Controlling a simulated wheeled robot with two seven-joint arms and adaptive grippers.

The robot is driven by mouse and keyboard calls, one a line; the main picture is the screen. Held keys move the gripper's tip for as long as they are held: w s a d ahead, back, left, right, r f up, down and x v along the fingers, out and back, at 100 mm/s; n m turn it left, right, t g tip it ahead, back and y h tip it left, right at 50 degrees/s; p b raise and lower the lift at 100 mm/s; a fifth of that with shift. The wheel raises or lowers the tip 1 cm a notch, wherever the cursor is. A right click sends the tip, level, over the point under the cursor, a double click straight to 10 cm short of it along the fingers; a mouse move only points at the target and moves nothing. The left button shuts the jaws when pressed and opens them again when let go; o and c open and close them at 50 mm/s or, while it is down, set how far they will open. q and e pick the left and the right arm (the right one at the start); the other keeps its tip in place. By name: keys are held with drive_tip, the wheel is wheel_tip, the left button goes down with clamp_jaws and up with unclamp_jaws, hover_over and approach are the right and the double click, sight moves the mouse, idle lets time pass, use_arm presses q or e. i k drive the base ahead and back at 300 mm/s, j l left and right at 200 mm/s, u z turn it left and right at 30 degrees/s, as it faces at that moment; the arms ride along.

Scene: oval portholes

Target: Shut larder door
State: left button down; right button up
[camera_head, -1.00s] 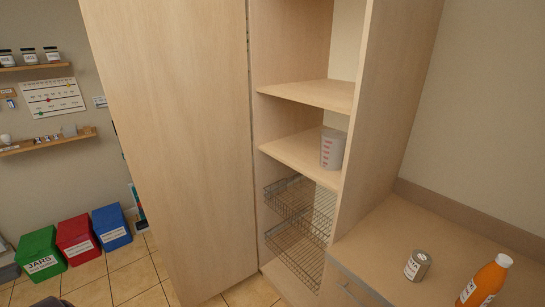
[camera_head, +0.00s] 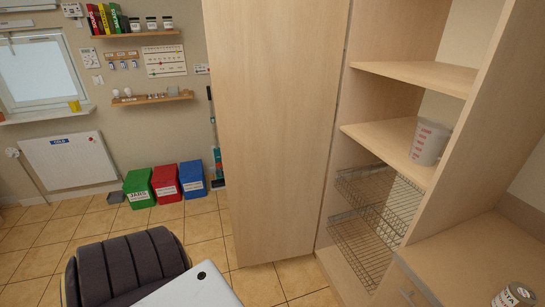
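The larder door (camera_head: 275,130) is a tall, plain, pale wood panel in the middle of the view. It stands open, swung out to the left of the larder, with its right edge against the cabinet's left side. The larder (camera_head: 415,77) is open to the right of it, showing wooden shelves and wire baskets (camera_head: 375,215) low down. A clear measuring cup with red marks (camera_head: 430,143) sits on the middle shelf. Neither of my grippers is in view.
A dark padded seat-like object (camera_head: 125,265) is at the bottom left. Green (camera_head: 139,189), red (camera_head: 166,184) and blue (camera_head: 192,180) bins stand by the back wall.

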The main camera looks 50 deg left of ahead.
sight(275, 66)
drive_tip(key=j+z, duration=0.15)
drive_tip(key=j, duration=0.55)
drive_tip(key=j+z, duration=0.15)
drive_tip(key=j, duration=0.6)
drive_tip(key=j+z, duration=0.15)
drive_tip(key=j, duration=0.6)
drive_tip(key=j+z, duration=0.2)
drive_tip(key=j, duration=0.5)
drive_tip(key=k+j+z, duration=0.15)
drive_tip(key=j, duration=0.55)
drive_tip(key=k+j+z, duration=0.15)
drive_tip(key=j, duration=0.55)
drive_tip(key=k+j+z, duration=0.15)
drive_tip(key=j, duration=0.55)
drive_tip(key=k+j+z, duration=0.15)
drive_tip(key=k+j, duration=0.15)
drive_tip(key=j, duration=0.35)
